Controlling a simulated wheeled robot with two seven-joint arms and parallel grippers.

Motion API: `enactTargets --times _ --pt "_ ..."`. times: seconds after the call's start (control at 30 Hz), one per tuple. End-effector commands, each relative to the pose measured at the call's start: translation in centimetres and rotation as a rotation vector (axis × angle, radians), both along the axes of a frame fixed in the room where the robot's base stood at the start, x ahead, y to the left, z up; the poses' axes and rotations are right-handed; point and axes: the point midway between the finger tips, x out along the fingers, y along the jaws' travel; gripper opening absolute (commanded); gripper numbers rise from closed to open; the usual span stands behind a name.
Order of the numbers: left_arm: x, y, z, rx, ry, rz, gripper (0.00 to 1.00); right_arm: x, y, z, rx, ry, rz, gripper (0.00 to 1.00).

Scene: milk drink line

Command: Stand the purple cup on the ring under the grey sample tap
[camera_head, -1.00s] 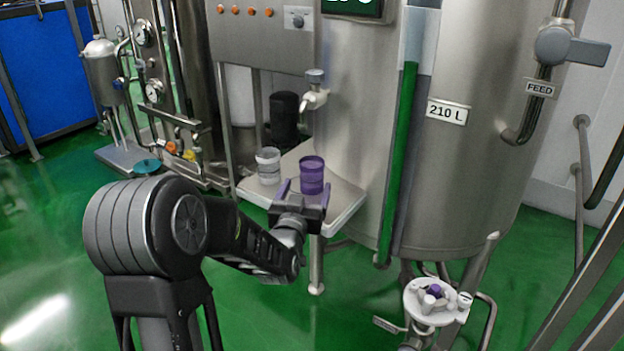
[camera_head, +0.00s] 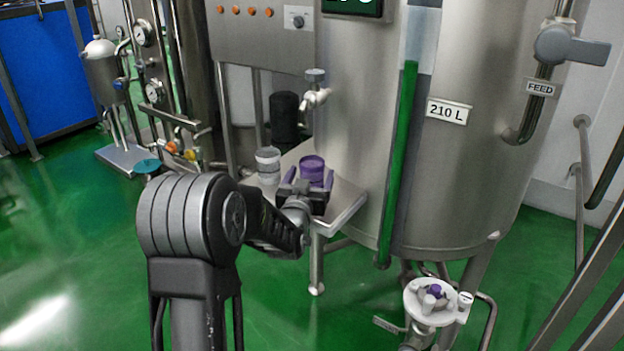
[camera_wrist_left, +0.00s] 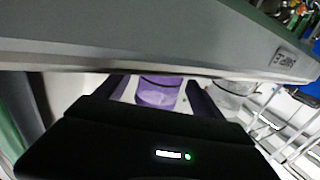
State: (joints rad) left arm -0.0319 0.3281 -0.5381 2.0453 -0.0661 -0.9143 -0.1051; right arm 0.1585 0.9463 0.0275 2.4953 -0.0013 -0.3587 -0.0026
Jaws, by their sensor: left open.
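The purple cup (camera_head: 312,166) stands upright on the small steel shelf (camera_head: 342,207) in front of the tank. My left gripper (camera_head: 309,179) is open, with its fingers on either side of the cup's lower part. In the left wrist view the cup (camera_wrist_left: 160,91) shows between the two dark fingers, with a gap on the right side. The grey sample tap (camera_head: 315,94) sticks out of the tank above and behind the cup. I cannot make out the ring under the tap. My right gripper is not in view.
A clear, whitish cup (camera_head: 268,161) stands on the shelf just left of the purple cup. A dark cylinder (camera_head: 284,118) is behind the shelf. The control panel (camera_head: 260,38) hangs above, and the large tank (camera_head: 465,150) fills the right side.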

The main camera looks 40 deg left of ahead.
Motion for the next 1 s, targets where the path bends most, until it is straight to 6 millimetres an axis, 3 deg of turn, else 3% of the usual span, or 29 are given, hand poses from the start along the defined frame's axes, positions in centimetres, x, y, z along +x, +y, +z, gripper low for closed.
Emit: enactTargets --times 0.47,1.0 --pt "-0.03 -0.03 0.00 0.000 0.000 0.000 0.78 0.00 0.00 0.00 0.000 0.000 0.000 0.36" --pt "-0.04 -0.03 -0.01 0.000 0.000 0.000 0.33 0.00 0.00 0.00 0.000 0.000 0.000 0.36"
